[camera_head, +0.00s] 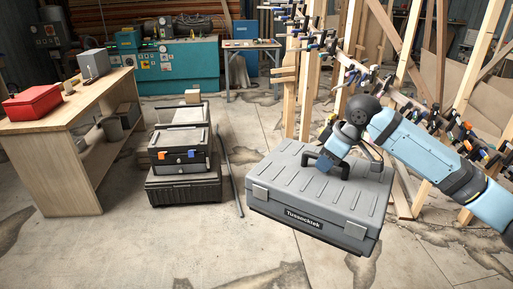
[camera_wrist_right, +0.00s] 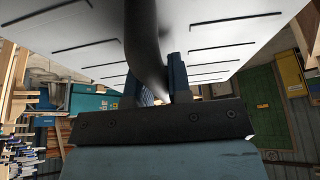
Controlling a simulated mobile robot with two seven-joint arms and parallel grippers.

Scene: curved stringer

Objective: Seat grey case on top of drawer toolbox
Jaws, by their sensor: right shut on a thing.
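The grey case (camera_head: 318,200) hangs in the right half of the head view, lid up and slightly tilted, with two latches and a label on its front. My right gripper (camera_head: 330,163) is shut on the case's top handle. In the right wrist view the case's ribbed lid (camera_wrist_right: 215,45) fills the top, and the gripper fingers (camera_wrist_right: 150,80) close around the dark handle. The drawer toolbox (camera_head: 180,150) stands on the floor left of the case, black with orange and blue latches, on a wider black base (camera_head: 184,187). The case is apart from it. My left gripper is not in view.
A wooden workbench (camera_head: 70,115) with a red box (camera_head: 32,102) stands at the left. A thin rod (camera_head: 231,170) lies on the floor right of the toolbox. Wooden frames with clamps (camera_head: 345,60) stand behind my right arm. The front floor is clear.

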